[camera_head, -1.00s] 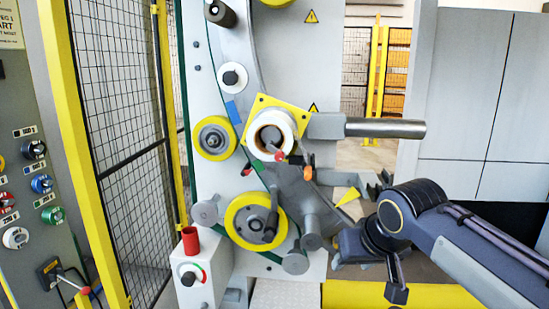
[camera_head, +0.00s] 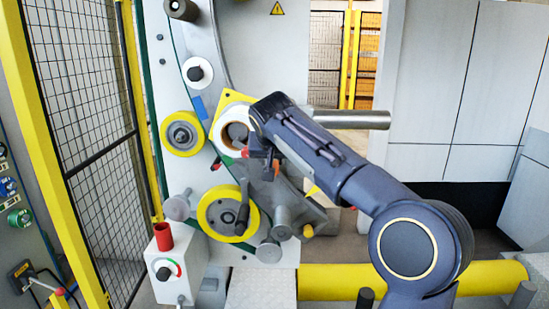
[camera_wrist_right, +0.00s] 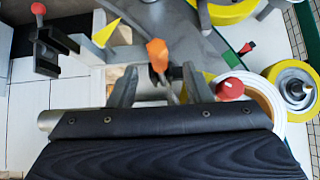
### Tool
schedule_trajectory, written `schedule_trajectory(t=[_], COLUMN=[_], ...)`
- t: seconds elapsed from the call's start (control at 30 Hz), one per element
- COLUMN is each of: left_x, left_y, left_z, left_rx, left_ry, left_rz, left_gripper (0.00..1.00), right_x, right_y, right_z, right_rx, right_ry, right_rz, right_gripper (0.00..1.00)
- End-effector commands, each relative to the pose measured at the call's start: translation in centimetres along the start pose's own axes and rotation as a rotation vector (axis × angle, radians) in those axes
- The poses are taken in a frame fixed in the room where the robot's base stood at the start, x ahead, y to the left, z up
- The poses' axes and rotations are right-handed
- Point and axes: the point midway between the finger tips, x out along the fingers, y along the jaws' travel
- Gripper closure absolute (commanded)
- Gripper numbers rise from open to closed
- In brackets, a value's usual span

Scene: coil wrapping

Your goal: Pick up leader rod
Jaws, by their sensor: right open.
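My right gripper (camera_head: 264,168) is in front of the wrapping machine, just below the white roll (camera_head: 228,150). In the right wrist view its two fingers (camera_wrist_right: 160,85) are apart. An orange-tipped piece (camera_wrist_right: 157,53) stands between and just beyond them; it may be the leader rod, but I cannot tell for sure. Its thin lower part is blurred between the fingers, with no clear contact. In the head view my arm hides most of it. A red knob (camera_wrist_right: 230,88) is beside the right-hand finger, in front of the white roll. My left gripper is not in view.
A yellow-rimmed wheel (camera_head: 228,212) is below the roll and a yellow roller (camera_head: 183,135) to its left. A steel bar (camera_head: 350,119) sticks out right, behind my arm. A red-knobbed bracket (camera_wrist_right: 45,45) is left in the wrist view. Mesh fencing (camera_head: 95,120) stands at left.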

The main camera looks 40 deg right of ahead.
Motion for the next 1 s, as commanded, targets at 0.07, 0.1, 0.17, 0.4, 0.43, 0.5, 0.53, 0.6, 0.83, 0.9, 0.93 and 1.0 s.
schedule_trajectory(t=[0.07,0.1,0.17,0.4,0.43,0.5,0.53,0.6,0.83,0.9,0.93,1.0], left_x=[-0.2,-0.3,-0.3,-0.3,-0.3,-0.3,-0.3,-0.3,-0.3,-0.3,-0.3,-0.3], left_y=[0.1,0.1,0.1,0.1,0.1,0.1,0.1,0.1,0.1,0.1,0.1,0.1], left_z=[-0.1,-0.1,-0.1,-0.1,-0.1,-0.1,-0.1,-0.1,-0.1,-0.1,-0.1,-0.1], left_rx=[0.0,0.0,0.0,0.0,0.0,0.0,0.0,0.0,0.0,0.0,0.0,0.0], left_ry=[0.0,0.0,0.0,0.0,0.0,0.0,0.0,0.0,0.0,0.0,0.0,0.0], left_rz=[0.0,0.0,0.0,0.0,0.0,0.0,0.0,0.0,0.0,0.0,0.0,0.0], left_gripper=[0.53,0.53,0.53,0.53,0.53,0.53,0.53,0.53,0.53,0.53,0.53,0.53], right_x=[1.1,1.5,1.9,2.1,2.1,2.1,2.1,2.1,2.0,2.0,2.0,2.0], right_y=[0.1,0.1,0.1,0.0,0.0,0.1,0.1,0.1,0.1,0.1,0.1,0.1], right_z=[0.0,0.0,0.0,0.0,0.0,0.0,0.0,0.0,0.0,0.0,0.0,0.0], right_rx=[0.0,0.0,0.0,0.0,0.0,0.0,0.0,0.0,0.0,0.0,0.0,0.0], right_ry=[-0.003,-0.003,-0.002,-0.001,-0.001,-0.001,-0.001,-0.001,0.001,0.001,0.001,0.001], right_rz=[0.002,0.002,0.001,-0.001,-0.001,-0.001,-0.001,-0.001,-0.001,-0.001,-0.001,-0.001], right_gripper=[0.55,0.55,0.55,0.55,0.57,0.67,0.71,0.8,1.0,1.0,1.0,1.0])
